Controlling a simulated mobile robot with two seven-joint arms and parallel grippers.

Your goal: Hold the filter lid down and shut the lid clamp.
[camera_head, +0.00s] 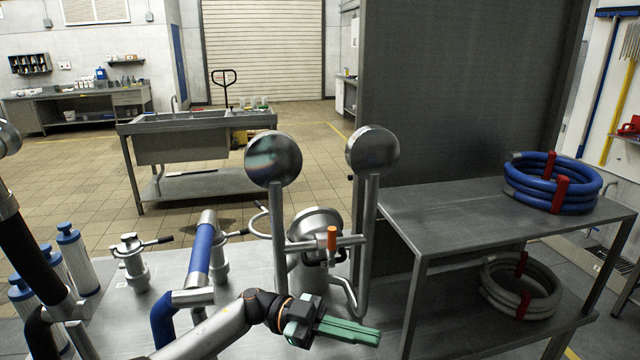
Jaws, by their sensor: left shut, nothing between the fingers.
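A round steel vessel top (312,220), which looks like the filter lid, stands at the centre between two steel posts. A lever with an orange tip (332,238) stands upright in front of it; it may be the lid clamp. I cannot tell whether the lid sits fully down or how the clamp is set. My left gripper (352,332) has green fingers, shut and empty. It shows below and slightly right of the lid and orange tip, pointing right, apart from both in the picture. My right gripper is not in view.
The two posts carry round steel discs (273,160). Small steel fittings with black-tipped handles (130,258), a blue-sleeved pipe (201,250) and blue-and-white cartridges (75,255) are at the left. A steel table (440,215) with a blue hose coil (525,190) stands right.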

